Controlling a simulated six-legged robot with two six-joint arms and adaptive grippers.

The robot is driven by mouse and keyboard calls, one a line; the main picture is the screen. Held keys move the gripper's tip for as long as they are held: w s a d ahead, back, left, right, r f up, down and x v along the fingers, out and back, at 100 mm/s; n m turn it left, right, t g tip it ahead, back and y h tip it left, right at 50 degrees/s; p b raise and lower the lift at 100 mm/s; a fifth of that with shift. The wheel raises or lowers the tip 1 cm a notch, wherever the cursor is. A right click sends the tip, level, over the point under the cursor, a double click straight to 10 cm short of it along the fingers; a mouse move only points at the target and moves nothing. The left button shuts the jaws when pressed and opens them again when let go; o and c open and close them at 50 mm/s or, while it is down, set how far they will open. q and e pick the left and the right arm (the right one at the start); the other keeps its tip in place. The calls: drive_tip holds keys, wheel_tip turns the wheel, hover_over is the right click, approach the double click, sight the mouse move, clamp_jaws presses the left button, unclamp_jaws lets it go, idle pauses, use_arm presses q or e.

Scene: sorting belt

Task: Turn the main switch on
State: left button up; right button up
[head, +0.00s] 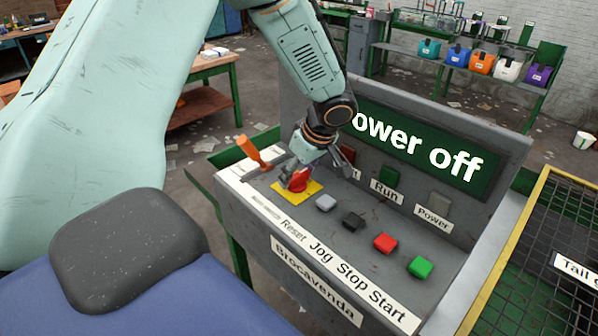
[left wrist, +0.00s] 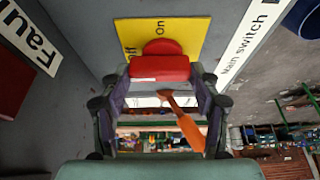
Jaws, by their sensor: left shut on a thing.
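The main switch is a red handle (head: 299,182) on a yellow plate (head: 281,188) at the left end of the sloping grey console. In the left wrist view the red handle (left wrist: 160,68) lies between my fingers, and the yellow plate (left wrist: 190,38) reads "Off" and "On". A white "Main switch" label (left wrist: 252,42) is beside it. My left gripper (head: 303,170) is shut on the red handle and partly covers it in the head view. The console's green display (head: 425,148) reads "Power off". My right gripper is not in view.
An orange lever (head: 252,151) stands close left of the switch. Grey, black, red (head: 385,242) and green (head: 420,266) buttons line the console front. Indicator lamps, including Run (head: 389,174) and Power (head: 440,200), sit below the display. A yellow-edged mesh guard (head: 505,255) stands at right.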

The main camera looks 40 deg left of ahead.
use_arm(q)
drive_tip(key=shift+c, duration=0.6)
drive_tip(key=shift+s+f, duration=0.1)
drive_tip(key=shift+s, duration=0.05)
